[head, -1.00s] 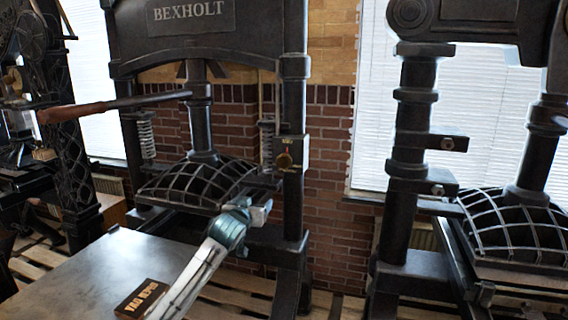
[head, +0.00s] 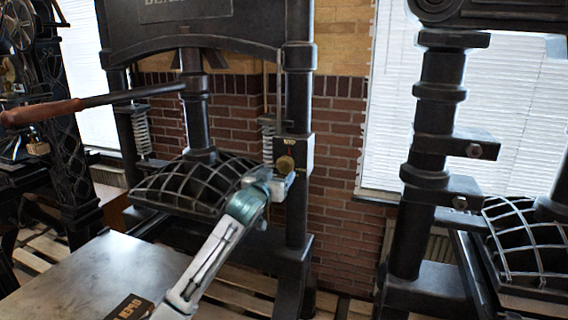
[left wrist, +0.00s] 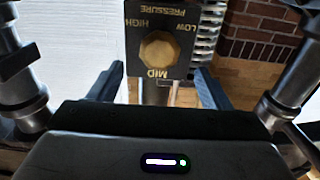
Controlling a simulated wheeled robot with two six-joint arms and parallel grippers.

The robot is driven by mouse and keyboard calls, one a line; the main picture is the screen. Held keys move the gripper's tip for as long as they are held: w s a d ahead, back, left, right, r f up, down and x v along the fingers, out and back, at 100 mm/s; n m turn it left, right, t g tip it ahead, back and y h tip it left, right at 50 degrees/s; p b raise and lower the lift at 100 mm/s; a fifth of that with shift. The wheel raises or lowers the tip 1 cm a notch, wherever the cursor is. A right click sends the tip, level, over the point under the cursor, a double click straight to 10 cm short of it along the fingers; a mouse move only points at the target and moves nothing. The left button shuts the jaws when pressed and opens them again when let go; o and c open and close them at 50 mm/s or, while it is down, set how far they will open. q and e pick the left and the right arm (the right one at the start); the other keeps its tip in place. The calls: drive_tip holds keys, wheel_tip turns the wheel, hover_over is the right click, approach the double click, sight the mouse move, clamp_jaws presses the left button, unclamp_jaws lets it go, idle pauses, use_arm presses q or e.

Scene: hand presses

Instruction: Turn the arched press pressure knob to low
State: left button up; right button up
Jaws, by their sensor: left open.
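The arched press (head: 190,35) is a black iron press standing in the middle of the head view. Its brass pressure knob (head: 285,164) sits on a small dark panel on the right column. My left gripper (head: 283,184) is just below the knob. In the wrist view its open fingers (left wrist: 158,72) stand either side of the panel's lower edge, apart from the knob.
A grey table (head: 80,275) with a dark lettered box (head: 128,306) is at front left. A wooden-handled lever (head: 45,112) reaches left from the press. Another black press (head: 435,150) stands at right. A brick wall (head: 335,200) is behind.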

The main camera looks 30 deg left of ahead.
sight(284, 167)
use_arm(q)
drive_tip(key=p+x, duration=0.1)
drive_tip(key=x, duration=0.2)
drive_tip(key=shift+w+r, duration=0.1)
drive_tip(key=shift+w, duration=0.15)
drive_tip(key=shift+f+p+x, duration=0.25)
drive_tip(key=shift+p+x, duration=0.15)
drive_tip(key=shift+x, duration=0.85)
drive_tip(key=shift+w+a, duration=0.2)
drive_tip(key=shift+w, duration=0.15)
drive_tip(key=shift+c, duration=0.6)
drive_tip(key=c, duration=0.8)
use_arm(e)
drive_tip(key=r, duration=0.2)
drive_tip(key=shift+w+a+r, duration=0.2)
drive_tip(key=shift+w+r, duration=0.05)
drive_tip(key=shift+r, duration=0.05)
drive_tip(key=shift+d+f, duration=0.15)
drive_tip(key=shift+d, duration=0.05)
